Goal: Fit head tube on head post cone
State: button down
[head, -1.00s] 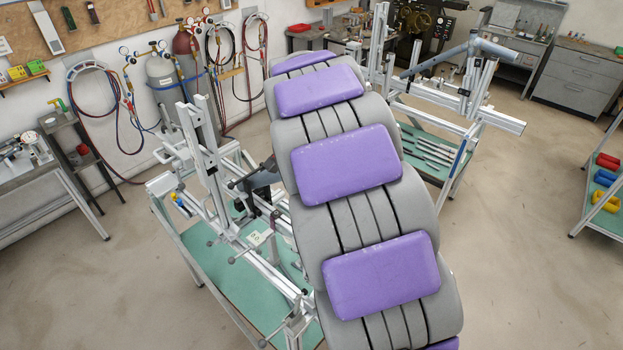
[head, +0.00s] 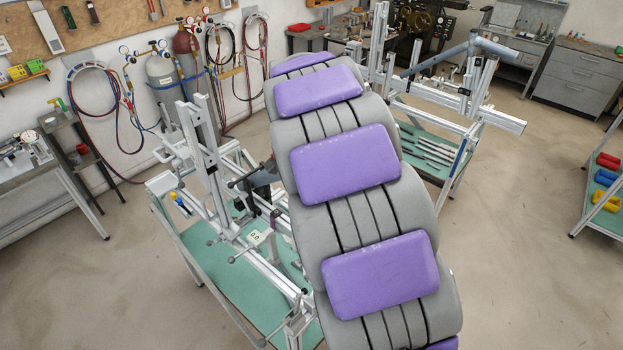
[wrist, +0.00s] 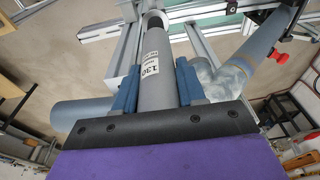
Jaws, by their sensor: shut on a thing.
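In the wrist view my gripper (wrist: 154,85) has its two blue fingers shut on a grey tube (wrist: 156,90), which I take to be the head tube. It bears a white label reading 130, and its far end points up the picture. In the head view the purple and grey segments of my arm hide my gripper and most of the tube. The frame jig (head: 225,205), with upright metal posts, stands just left of my arm. I cannot clearly make out the head post cone, or whether the tube touches it.
In the wrist view a wider grey tube (wrist: 85,112) and a shiny-jointed tube (wrist: 235,75) lie close beside the fingers. A red knob (wrist: 282,57) shows at right. A second metal stand (head: 450,125) is behind my arm. Open floor (head: 510,250) lies to the right.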

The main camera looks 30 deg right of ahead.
jog(key=shift+f+b, duration=1)
jog(key=shift+f, duration=1.75)
jog(key=c, duration=0.6)
grip_release()
jog(key=r, duration=0.5)
jog(key=a+r, duration=0.1)
jog(key=r, duration=0.5)
jog(key=s+a+r+b, duration=0.1)
jog(key=r, duration=0.5)
jog(key=shift+a+r, duration=0.1)
jog(key=shift+a, duration=0.1)
